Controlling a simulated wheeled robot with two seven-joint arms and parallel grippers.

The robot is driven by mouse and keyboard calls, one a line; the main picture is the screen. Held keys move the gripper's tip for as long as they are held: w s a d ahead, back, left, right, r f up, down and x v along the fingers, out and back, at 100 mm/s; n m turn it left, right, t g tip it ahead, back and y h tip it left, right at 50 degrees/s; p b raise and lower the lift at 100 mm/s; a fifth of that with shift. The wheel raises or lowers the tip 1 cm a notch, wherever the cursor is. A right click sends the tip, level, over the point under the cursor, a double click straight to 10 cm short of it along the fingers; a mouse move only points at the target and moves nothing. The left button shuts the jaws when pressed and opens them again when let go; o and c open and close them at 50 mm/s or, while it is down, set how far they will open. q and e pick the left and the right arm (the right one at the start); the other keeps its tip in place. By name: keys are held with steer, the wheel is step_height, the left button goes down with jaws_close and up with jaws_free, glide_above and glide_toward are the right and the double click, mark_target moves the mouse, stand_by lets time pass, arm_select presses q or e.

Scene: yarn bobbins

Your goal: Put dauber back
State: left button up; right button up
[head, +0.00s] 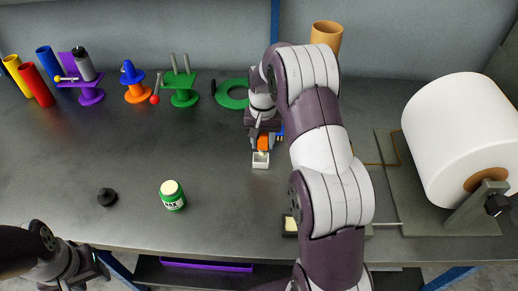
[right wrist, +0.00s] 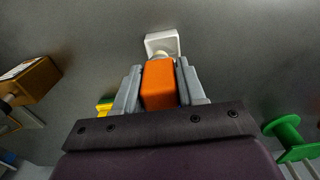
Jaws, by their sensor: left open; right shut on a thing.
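My right gripper (head: 264,136) is shut on the orange dauber (head: 263,143), which also shows between the fingers in the right wrist view (right wrist: 159,86). The dauber's pale tip points down at a small white square holder (head: 261,162), also seen in the right wrist view (right wrist: 162,40). The tip is at or just over the holder; I cannot tell whether it is inside. A green wax jar (head: 173,199) with a pale top stands on the bench, and a black lid (head: 107,197) lies left of it. My left gripper (head: 92,268) is open at the lower left, apart from everything.
A large white roll (head: 463,138) stands on a grey stand at the right. Colored tubes (head: 37,86) and purple, orange and green stands (head: 182,90) line the back left. A green ring (head: 230,94) lies behind my right gripper.

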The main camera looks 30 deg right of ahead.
mark_target(261, 151)
steer(key=shift+w+a+f, duration=0.2)
steer(key=shift+f, duration=0.15)
step_height(261, 151, down, 3)
steer(key=shift+s+r, duration=0.1)
steer(key=shift+s, duration=0.05)
steer(key=shift+f, duration=0.5)
steer(key=shift+f, duration=0.1)
steer(key=o, duration=1.1)
